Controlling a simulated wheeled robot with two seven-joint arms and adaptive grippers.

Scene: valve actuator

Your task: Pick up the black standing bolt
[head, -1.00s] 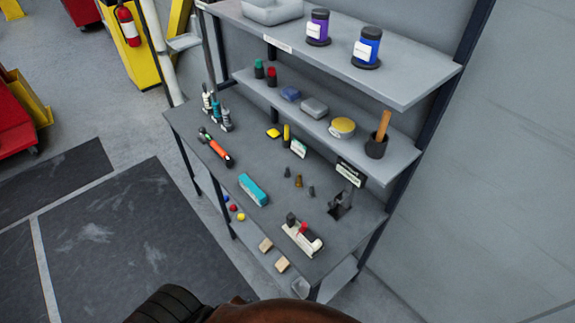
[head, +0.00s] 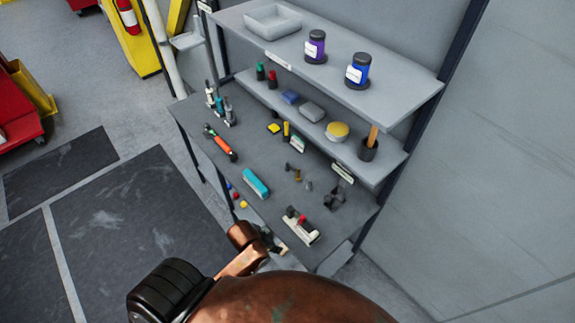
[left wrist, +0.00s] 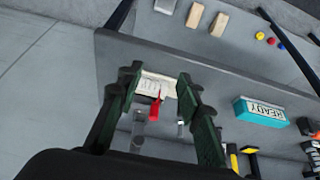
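Several small bolts stand in the middle of the workbench (head: 226,178) in the head view. The darkest, which looks like the black bolt (head: 287,166), is at the back left of a brassy bolt (head: 297,175) and a grey bolt (head: 309,186). My left gripper (head: 270,242) is low at the bench's front edge, partly hidden by my arm, well apart from the bolts. In the left wrist view its two dark green fingers (left wrist: 158,80) are spread and empty. Between them, beyond, shows the pale fixture with a red lever (left wrist: 152,88). I cannot make out the black bolt there. My right gripper is not in view.
A teal box (head: 256,184) and an orange-handled tool (head: 220,146) lie left of the bolts. The pale fixture (head: 301,228) stands near the front right. A black holder (head: 335,198) is to the right. Shelves (head: 345,148) overhang the bench's back.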

